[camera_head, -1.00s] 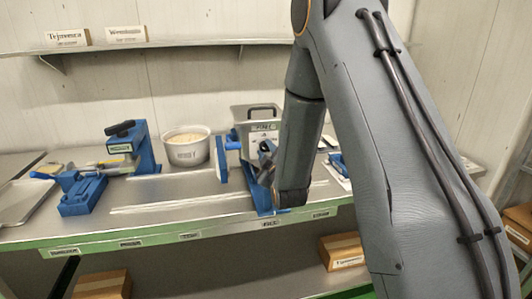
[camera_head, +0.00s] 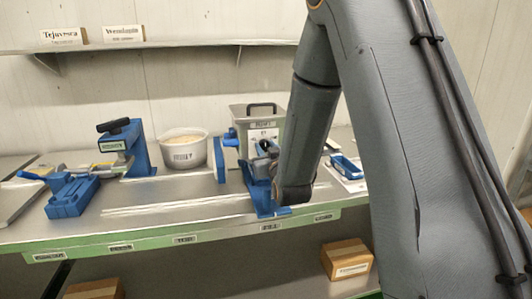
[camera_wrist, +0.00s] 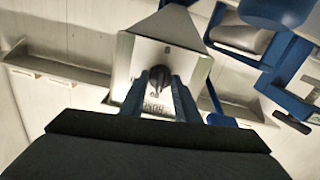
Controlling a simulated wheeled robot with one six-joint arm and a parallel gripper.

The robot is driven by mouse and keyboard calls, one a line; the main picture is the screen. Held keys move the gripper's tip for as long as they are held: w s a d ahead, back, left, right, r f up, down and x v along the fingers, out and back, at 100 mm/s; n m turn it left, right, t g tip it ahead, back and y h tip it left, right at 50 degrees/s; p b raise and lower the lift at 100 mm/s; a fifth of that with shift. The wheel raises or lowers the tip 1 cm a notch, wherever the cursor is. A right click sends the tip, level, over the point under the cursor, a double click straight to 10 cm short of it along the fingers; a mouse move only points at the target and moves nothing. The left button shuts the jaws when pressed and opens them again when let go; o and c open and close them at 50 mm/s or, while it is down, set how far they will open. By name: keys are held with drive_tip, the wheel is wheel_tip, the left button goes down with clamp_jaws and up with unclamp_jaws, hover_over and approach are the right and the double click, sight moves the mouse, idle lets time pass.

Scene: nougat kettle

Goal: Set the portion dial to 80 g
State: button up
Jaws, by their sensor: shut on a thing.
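The portion dial is a black knob (camera_wrist: 157,78) on a pale metal plate (camera_wrist: 188,70), seen in the wrist view. The blue fingers of my gripper (camera_wrist: 159,88) stand one on each side of the knob and are shut on it. I cannot read a dial setting; the lettering below the knob is partly covered by the fingers. In the head view the metal hopper (camera_head: 240,113) stands at the counter's middle in a blue frame (camera_head: 220,160). My gripper (camera_head: 266,150) is at its front, mostly hidden by my arm, and the knob is not clear there.
A white tub (camera_head: 183,154), a blue stand (camera_head: 138,150) and a blue clamp-like device (camera_head: 72,194) stand left on the steel counter. A blue item (camera_head: 346,166) lies on a sheet at right. A shelf (camera_head: 150,45) runs behind; a carton (camera_head: 346,260) sits below.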

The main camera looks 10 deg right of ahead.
drive_tip(key=shift+m, duration=0.6)
drive_tip(key=shift+b, duration=0.3)
drive_tip(key=o, duration=1)
drive_tip(key=shift+s, duration=0.1)
drive_tip(key=s+b, duration=0.2)
drive_tip(key=s, duration=0.5)
drive_tip(key=shift+s, duration=0.35)
drive_tip(key=shift+d, duration=0.1)
